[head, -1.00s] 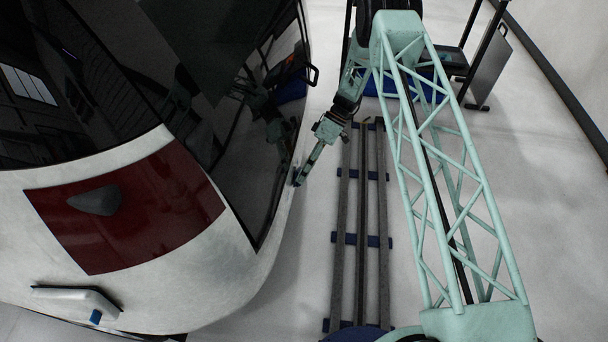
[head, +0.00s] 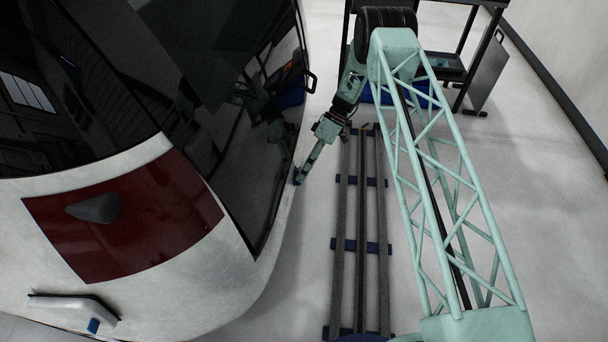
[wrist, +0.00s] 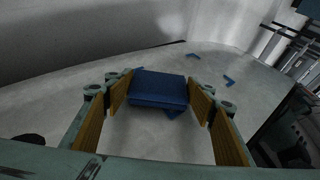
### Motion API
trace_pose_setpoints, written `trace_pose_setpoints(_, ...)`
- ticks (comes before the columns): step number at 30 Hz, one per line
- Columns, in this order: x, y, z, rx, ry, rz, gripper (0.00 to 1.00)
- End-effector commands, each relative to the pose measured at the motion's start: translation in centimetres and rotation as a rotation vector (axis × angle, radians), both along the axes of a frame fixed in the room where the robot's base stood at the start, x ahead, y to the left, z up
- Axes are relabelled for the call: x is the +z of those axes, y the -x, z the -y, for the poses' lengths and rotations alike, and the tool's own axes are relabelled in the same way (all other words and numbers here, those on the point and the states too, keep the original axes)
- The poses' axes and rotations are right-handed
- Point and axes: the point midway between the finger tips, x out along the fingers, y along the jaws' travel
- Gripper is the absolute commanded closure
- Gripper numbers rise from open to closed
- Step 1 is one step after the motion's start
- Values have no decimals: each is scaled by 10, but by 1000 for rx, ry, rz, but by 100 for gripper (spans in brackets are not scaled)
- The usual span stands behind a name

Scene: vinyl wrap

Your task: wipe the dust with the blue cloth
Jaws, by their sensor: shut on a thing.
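My gripper (head: 300,178) points down beside the white side edge of the vehicle, below the dark glass in the head view. In the wrist view my gripper (wrist: 158,100) is shut on the blue cloth (wrist: 158,89), a folded dark blue pad held between the yellow-lined fingers. A pale, scuffed surface lies behind the cloth. I cannot tell whether the cloth touches it. I cannot pick out the dust clearly; the white vehicle body (head: 215,275) has faint grey mottling.
The dark red panel (head: 125,222) and a white handle-like part (head: 75,312) are on the vehicle. Rails (head: 361,240) with blue feet lie on the floor to the right. A dark frame table (head: 440,62) stands at the back. Small blue marks (wrist: 229,80) show on the pale surface.

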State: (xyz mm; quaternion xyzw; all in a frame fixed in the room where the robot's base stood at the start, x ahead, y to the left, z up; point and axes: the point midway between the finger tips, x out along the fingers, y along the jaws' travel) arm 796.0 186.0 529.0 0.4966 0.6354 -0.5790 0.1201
Motion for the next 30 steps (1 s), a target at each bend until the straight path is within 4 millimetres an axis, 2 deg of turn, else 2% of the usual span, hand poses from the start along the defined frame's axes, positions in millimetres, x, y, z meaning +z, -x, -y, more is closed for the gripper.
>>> trace_pose_setpoints(11,1,0,4,-2,-1,1,57)
trace_pose_setpoints(30,1,8,41,-1,-1,0,57)
